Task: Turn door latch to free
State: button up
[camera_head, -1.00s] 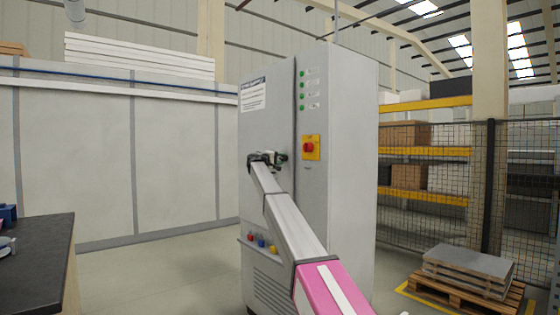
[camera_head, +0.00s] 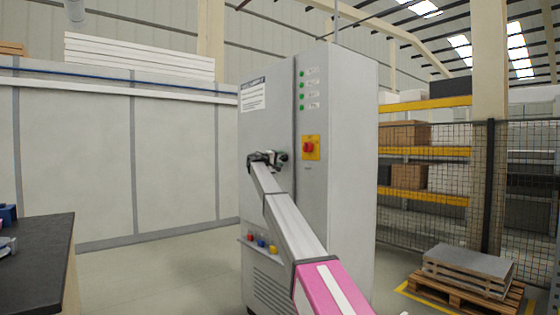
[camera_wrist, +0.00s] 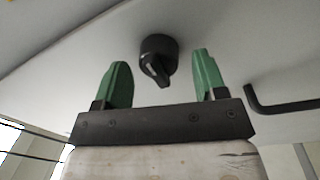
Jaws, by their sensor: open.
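The door latch (camera_wrist: 157,58) is a black round knob with a raised grip and a pale mark, on the grey cabinet door (camera_head: 266,125). In the wrist view it lies between and just beyond the two green fingertips of my gripper (camera_wrist: 160,78). My gripper is open, with a gap on each side of the knob, and does not appear to touch it. In the head view my gripper (camera_head: 262,160) is at the door at mid height, and my arm hides the latch there.
A black bent handle (camera_wrist: 285,102) stands out from the door right of my gripper. A red switch on a yellow plate (camera_head: 310,147) and green lamps (camera_head: 302,90) are on the cabinet's right panel. A dark-topped bench (camera_head: 35,260) stands at lower left. Open floor lies between.

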jog(key=v, duration=1)
jog(key=shift+s+a, duration=0.25)
jog(key=s+d+f+g+y, duration=0.2)
jog(key=s+d+f, duration=0.5)
jog(key=f, duration=0.8)
jog(key=s+d+f+g+y, duration=0.25)
jog(key=s+d+f, duration=0.25)
jog(key=s+f, duration=0.7)
jog(key=s+d+f+g+y, duration=0.1)
jog(key=s+d+f+y, duration=0.35)
jog(key=f, duration=1.35)
jog(key=s+d+f+m+g+y, duration=0.1)
jog(key=s+f+y, duration=0.1)
jog(key=s+f, duration=0.5)
jog(key=s+d+f+m+g+y, duration=0.2)
jog(key=s+f, duration=0.5)
jog(key=s, duration=1.2)
jog(key=s+d+f+m+g+y, duration=0.1)
jog(key=s+f+g+y, duration=0.1)
jog(key=s+f, duration=0.6)
jog(key=s, duration=0.6)
jog(key=shift+d, duration=0.3)
jog(key=shift+g, duration=0.25)
